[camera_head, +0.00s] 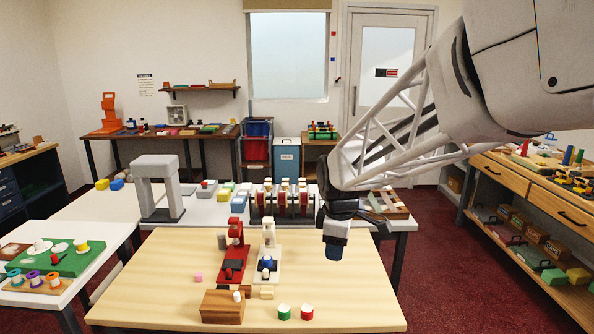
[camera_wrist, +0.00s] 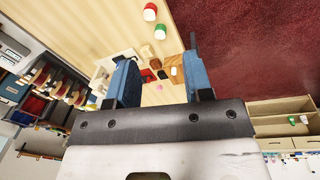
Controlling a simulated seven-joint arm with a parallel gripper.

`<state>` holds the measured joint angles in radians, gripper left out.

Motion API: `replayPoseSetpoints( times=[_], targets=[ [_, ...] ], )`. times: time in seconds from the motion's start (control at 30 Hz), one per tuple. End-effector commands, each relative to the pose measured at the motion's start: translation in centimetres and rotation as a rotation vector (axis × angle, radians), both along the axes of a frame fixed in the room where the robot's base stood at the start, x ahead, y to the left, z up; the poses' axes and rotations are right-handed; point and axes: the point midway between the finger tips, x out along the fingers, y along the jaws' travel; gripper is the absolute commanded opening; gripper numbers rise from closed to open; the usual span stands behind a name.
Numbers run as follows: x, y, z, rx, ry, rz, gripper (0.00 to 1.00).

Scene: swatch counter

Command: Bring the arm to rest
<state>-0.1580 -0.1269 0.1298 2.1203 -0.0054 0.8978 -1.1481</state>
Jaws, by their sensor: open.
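My gripper (camera_head: 335,244) hangs from my arm over the right part of the light wooden table (camera_head: 360,295), pointing down and touching nothing that I can see. In the wrist view its two blue fingers (camera_wrist: 160,48) stand wide apart with nothing held between them. A red stand (camera_head: 232,268) and a white stand (camera_head: 268,262) are on the table to its left. A green cylinder (camera_head: 284,313) and a red cylinder (camera_head: 306,313), both with white tops, stand at the front edge. A brown wooden block (camera_head: 222,308) is left of them.
Behind is a white table with a grey arch-shaped device (camera_head: 158,185) and a rack of red discs (camera_head: 283,203). Wooden shelving (camera_head: 545,215) stands at right. The table's right front is clear.

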Motion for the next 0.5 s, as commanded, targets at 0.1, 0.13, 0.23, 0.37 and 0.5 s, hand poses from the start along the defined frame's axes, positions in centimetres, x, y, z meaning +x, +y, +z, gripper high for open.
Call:
replayPoseSetpoints(
  times=[0.1,0.13,0.23,0.37,0.5],
  targets=[
    [-2.8,-1.4,0.9,0.015,-0.011,-0.123,0.47],
    [-3.5,-1.7,1.1,0.019,-0.013,-0.155,0.47],
    [-5.8,-2.8,1.6,0.033,-0.02,-0.26,0.47],
    [-8.8,-4.0,2.2,0.051,-0.031,-0.396,0.47],
    [-12.0,-5.2,2.5,0.073,-0.042,-0.543,0.47]
  ],
)
